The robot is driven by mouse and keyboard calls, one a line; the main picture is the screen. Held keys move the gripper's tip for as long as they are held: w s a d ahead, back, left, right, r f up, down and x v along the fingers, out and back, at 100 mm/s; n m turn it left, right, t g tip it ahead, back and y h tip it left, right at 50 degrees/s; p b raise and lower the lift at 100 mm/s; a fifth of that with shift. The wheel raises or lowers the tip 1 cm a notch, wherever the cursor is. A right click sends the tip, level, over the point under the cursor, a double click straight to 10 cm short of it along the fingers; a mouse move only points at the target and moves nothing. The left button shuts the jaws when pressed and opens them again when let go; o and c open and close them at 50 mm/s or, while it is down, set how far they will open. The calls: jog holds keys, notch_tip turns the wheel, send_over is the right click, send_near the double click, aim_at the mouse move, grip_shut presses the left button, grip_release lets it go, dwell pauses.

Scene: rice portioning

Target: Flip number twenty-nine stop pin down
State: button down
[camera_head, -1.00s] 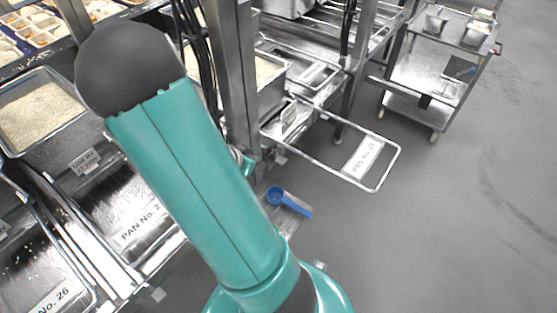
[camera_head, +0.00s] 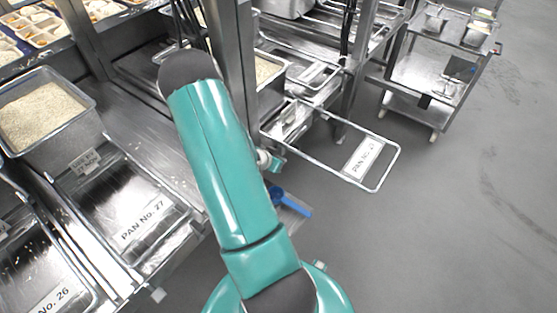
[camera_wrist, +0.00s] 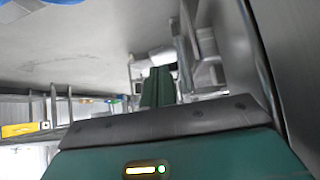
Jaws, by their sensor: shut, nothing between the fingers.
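I cannot make out the number twenty-nine stop pin for certain in either view. In the wrist view, my gripper (camera_wrist: 158,86) is shut and empty, its two green fingers together. Just beyond the fingertips is a pale, rounded part (camera_wrist: 163,57) beside metal rails; whether they touch it I cannot tell. In the head view my green arm hides much of the middle. A pulled-out wire frame (camera_head: 392,165) at right carries a pan label (camera_head: 364,157) whose last digit is unclear.
A tray labelled PAN No. 27 (camera_head: 160,240) and a pan of grain (camera_head: 92,112) are at left. A blue scoop (camera_head: 290,202) lies below the wire frame. A steel cart (camera_head: 432,78) stands at upper right; the floor (camera_head: 460,220) there is clear.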

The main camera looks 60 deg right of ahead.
jog(key=shift+d+f, duration=0.45)
notch_tip(320, 180, down, 3)
jog(key=shift+s+a+r, duration=0.1)
jog(key=shift+a, duration=0.1)
dwell(0.5)
